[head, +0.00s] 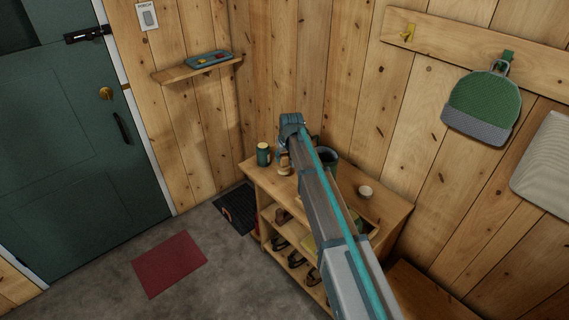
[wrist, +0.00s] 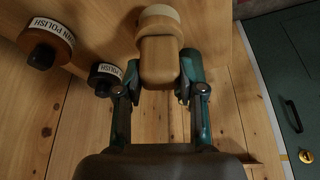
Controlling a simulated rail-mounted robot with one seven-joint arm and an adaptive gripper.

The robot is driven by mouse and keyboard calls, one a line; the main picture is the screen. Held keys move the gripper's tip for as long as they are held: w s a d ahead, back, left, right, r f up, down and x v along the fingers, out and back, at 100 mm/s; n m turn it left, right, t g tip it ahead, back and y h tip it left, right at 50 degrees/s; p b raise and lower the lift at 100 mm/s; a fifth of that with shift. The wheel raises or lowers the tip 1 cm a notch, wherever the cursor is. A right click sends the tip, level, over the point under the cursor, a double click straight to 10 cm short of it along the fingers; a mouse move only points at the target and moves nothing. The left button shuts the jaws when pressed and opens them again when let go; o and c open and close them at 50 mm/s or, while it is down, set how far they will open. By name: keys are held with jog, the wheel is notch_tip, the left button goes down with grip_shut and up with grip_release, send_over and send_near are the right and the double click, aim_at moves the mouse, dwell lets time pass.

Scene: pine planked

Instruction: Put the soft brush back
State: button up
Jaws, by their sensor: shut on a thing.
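The soft brush (wrist: 158,58) has a rounded wooden body and pale cream bristles (wrist: 158,13). In the wrist view my gripper (wrist: 159,88) is shut on its wooden body, one finger on each side, with the bristle end pointing away from the wrist. In the head view my gripper is mostly hidden behind my own arm, above the left part of the wooden bench top (head: 396,214). A small brown wooden shape shows under it there. I cannot tell whether the brush touches a surface.
A brown polish container (wrist: 45,43) and a dark one (wrist: 104,77) stand close beside the brush. A green tin (head: 263,154), dark pot (head: 328,157) and small pale round item (head: 365,192) are on the bench. Shoes fill the shelves below.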

aim_at(284, 163)
jog(key=shift+f+p, duration=0.55)
jog(key=shift+f, duration=1.45)
jog(key=shift+f, duration=0.2)
jog(key=o, duration=1)
jog(key=shift+r, duration=0.15)
jog(key=shift+r, duration=0.15)
jog(key=shift+s+d+r, duration=0.1)
jog(key=shift+s+r, duration=0.1)
jog(key=shift+r, duration=0.05)
jog(key=b+v, duration=0.3)
jog(key=v, duration=0.8)
jog(key=shift+b, duration=0.4)
